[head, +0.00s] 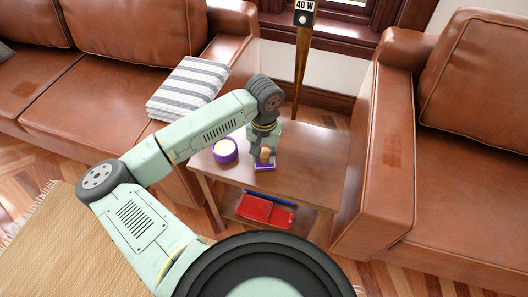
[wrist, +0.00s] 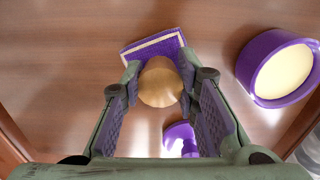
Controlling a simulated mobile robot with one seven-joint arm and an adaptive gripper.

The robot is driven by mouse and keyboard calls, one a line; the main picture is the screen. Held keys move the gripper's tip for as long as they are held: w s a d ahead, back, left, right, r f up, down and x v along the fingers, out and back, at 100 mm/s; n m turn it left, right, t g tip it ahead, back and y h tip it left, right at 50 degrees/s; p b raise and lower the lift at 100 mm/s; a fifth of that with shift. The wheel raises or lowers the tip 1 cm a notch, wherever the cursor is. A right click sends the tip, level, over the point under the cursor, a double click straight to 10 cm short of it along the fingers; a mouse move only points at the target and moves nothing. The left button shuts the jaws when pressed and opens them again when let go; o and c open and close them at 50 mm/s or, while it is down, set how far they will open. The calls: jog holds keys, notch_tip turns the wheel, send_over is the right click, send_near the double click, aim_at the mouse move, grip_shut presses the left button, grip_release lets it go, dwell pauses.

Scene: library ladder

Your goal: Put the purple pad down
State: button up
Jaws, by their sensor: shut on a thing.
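The purple pad (head: 264,167) is a flat purple square with a pale border and a round tan knob. It is at the small wooden table (head: 318,160), under my gripper (head: 264,154). In the wrist view the pad (wrist: 153,43) shows beyond the knob (wrist: 160,85), and my gripper (wrist: 158,72) is shut on the knob from both sides. I cannot tell whether the pad touches the tabletop. A purple cup with cream contents (head: 225,150) stands left of the pad; it shows on the right in the wrist view (wrist: 277,68).
A small purple shape (wrist: 180,139) shows between my fingers, partly hidden. A red item (head: 265,210) and blue stick lie on the lower shelf. Brown sofas flank the table; a striped blanket (head: 188,87) lies on the left one. A pole (head: 301,70) stands behind. The tabletop's right side is clear.

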aim_at(264, 153)
jog(key=shift+f+b, duration=0.25)
jog(key=shift+b, duration=0.1)
jog(key=o, duration=1)
jog(key=shift+r, duration=0.1)
jog(key=shift+r, duration=0.1)
jog(key=shift+r+p, duration=0.25)
jog(key=shift+p, duration=0.35)
jog(key=shift+r+b, duration=1.75)
jog(key=shift+r, duration=4.1)
